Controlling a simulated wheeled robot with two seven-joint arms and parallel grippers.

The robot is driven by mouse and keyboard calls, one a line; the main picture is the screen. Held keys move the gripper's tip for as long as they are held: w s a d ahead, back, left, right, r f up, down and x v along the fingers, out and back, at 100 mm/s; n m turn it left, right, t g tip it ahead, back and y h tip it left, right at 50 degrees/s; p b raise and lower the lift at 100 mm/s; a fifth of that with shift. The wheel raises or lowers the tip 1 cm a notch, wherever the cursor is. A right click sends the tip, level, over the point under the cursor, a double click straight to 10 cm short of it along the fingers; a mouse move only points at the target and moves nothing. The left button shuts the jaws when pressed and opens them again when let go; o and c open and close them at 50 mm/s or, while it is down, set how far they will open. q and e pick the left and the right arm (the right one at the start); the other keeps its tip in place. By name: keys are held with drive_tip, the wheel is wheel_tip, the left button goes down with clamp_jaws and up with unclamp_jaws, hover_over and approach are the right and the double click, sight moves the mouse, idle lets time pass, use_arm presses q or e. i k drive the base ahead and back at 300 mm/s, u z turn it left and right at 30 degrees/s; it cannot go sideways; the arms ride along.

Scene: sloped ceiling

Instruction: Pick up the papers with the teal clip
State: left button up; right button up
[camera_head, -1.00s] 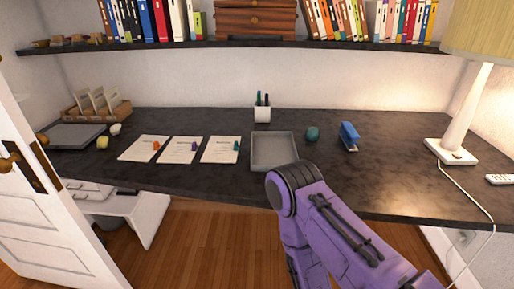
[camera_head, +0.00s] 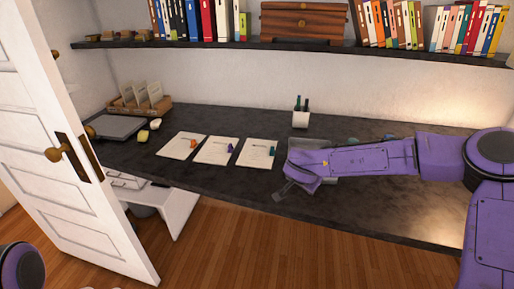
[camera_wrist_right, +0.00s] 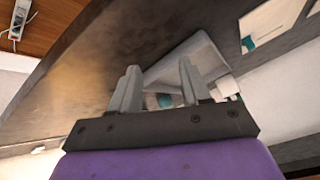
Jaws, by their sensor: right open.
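The papers with the teal clip (camera_head: 257,153) lie flat on the dark desk, the rightmost of three paper sets. A white sheet with a teal spot, seemingly these papers, shows at the upper right of the right wrist view (camera_wrist_right: 249,34). My right gripper (camera_head: 281,191) is at the near side of the grey tray, to the right of and nearer than these papers. In the wrist view its fingers (camera_wrist_right: 158,85) are apart with nothing held between them. My left gripper is out of view.
Papers with a purple clip (camera_head: 215,153) and an orange clip (camera_head: 180,147) lie to the left. My right arm partly covers the grey tray (camera_head: 325,188). A pen cup (camera_head: 301,118) stands behind. A shelf (camera_head: 290,48) overhangs the desk. A door (camera_head: 75,150) stands at left.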

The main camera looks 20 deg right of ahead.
sight(255, 153)
drive_tip(key=i, duration=0.85)
